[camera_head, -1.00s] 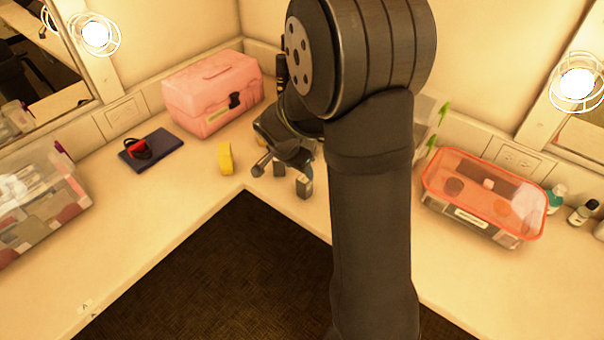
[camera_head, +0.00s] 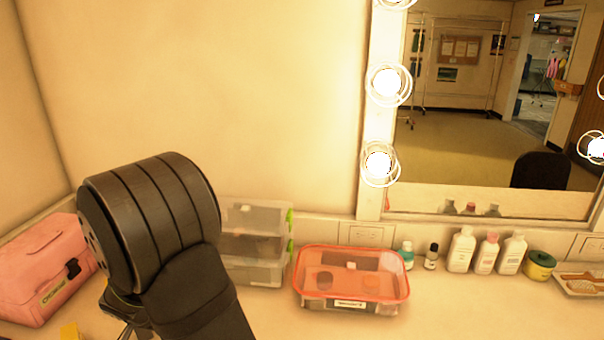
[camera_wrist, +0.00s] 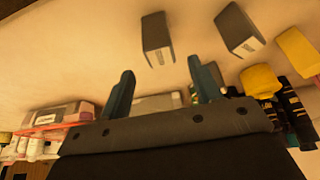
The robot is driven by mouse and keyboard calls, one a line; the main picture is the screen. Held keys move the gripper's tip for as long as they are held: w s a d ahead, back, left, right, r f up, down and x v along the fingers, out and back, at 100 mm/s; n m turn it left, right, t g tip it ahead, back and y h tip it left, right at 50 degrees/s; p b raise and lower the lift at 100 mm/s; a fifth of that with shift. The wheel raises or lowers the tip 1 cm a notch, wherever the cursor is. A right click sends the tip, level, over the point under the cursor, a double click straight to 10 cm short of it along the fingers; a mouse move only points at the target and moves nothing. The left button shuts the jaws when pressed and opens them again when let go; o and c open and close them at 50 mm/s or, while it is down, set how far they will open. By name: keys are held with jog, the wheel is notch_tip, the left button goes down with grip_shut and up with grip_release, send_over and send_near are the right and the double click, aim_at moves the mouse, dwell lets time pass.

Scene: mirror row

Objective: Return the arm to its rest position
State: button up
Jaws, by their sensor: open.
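In the head view my arm rises at the lower left, and its thick dark elbow covers part of the counter. A small part of the wrist shows at its lower left; the fingertips are not visible there.
A pink case (camera_head: 40,272) stands at the left, close to my arm. Clear drawers (camera_head: 255,243) and an orange-lidded clear box (camera_head: 351,280) are on the right. Several bottles (camera_head: 462,250) and a yellow-green jar (camera_head: 540,265) line the wall below the mirror (camera_head: 495,110).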

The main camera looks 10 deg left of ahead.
jog(key=x, duration=0.8)
jog(key=shift+f, duration=0.1)
jog(key=shift+r, duration=1.15)
